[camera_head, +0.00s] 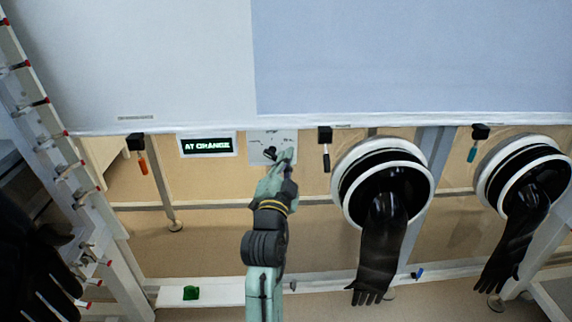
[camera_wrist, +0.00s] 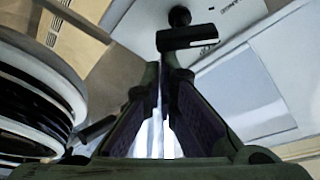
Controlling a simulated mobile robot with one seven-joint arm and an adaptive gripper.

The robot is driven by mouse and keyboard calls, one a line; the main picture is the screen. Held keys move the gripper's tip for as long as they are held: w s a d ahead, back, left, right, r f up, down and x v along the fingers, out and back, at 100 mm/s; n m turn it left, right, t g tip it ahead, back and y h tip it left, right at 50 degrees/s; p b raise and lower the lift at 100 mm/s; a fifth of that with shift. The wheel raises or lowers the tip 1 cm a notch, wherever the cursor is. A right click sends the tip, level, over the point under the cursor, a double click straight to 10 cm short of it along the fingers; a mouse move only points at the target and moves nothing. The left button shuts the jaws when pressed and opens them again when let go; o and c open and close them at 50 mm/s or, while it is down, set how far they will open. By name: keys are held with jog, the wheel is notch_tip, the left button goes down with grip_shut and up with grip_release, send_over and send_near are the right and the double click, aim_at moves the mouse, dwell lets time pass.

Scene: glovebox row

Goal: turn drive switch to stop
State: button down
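The switch panel (camera_head: 259,147) is a small white plate under the front edge of the large pale hood. It carries a black knob (camera_head: 270,153), partly hidden by my gripper. My gripper (camera_head: 287,157) reaches up to the panel's lower right. In the wrist view, a black bar-shaped handle (camera_wrist: 187,37) and a round black knob (camera_wrist: 180,16) are on the white plate, just beyond my fingertips (camera_wrist: 164,66). A narrow gap shows between the fingers, with nothing between them. I cannot tell whether a fingertip touches the handle.
A display reading "AT ORANGE" (camera_head: 207,145) is left of the panel. An orange-handled tool (camera_head: 143,163) and a black-handled one (camera_head: 326,160) hang nearby. Two glove ports (camera_head: 424,160) (camera_head: 484,190) with black gloves stand to the right. A rack with red-tipped pegs (camera_head: 62,140) is at left.

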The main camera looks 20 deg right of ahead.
jog(key=m+g+b, duration=0.1)
jog(key=m+b, duration=0.1)
jog(key=f+m+b, duration=0.1)
jog(key=m+b, duration=0.1)
jog(key=m, duration=0.1)
jog(key=f+m+g+b, duration=0.1)
jog(key=m, duration=0.1)
jog(key=shift+w+a+f+m+g+b, duration=0.1)
jog(key=shift+a+f+m+g+b, duration=0.1)
jog(key=shift+a+m+g+b, duration=0.15)
jog(key=shift+d, duration=0.15)
dwell(0.6)
